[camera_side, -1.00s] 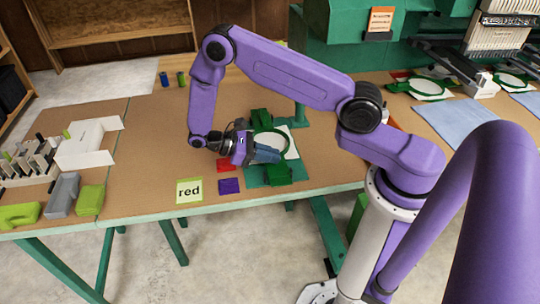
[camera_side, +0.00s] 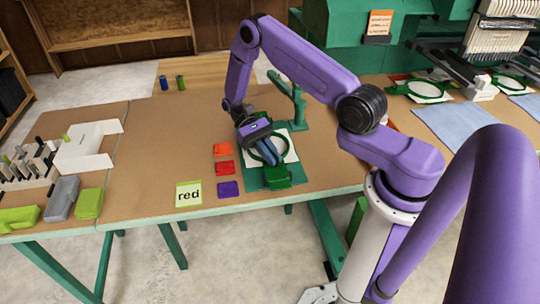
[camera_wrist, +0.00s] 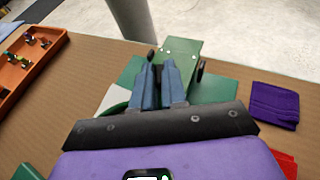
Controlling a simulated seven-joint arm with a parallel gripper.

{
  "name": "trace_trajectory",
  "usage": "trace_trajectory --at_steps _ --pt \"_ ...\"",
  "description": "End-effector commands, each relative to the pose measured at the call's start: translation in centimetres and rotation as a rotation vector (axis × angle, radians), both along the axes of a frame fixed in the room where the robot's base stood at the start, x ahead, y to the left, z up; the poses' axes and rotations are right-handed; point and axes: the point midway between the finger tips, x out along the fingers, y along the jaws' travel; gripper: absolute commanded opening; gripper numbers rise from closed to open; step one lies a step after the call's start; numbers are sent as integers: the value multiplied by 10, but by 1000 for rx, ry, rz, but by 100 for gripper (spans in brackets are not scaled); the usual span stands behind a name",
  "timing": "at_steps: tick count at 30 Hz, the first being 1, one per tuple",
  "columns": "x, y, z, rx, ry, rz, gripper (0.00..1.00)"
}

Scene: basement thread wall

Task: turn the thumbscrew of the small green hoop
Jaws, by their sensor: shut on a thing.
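The small green hoop (camera_side: 256,156) lies with white cloth (camera_side: 289,147) on a green base. Its near edge is at a green clamp block (camera_side: 279,177), which also shows in the wrist view (camera_wrist: 185,49). My gripper (camera_side: 273,162) reaches down over the hoop, close to the block. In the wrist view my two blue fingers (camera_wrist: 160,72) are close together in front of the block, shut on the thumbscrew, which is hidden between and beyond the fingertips. Part of the hoop's ring (camera_wrist: 112,110) shows left of the fingers.
Orange, red (camera_side: 225,168) and purple (camera_side: 228,189) cloth squares lie left of the base, beside a card reading "red" (camera_side: 189,193). A green upright (camera_side: 299,105) stands behind the hoop. An orange tray (camera_wrist: 28,62) of small parts is at left in the wrist view.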

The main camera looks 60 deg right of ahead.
Motion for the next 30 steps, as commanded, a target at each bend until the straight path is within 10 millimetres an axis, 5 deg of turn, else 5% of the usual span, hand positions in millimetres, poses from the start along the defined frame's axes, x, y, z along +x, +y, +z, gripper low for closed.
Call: trace_trajectory --at_steps 15,30 --pt "-5 -4 2 4 11 -393 0" --pt "-6 -4 2 5 13 -498 0"
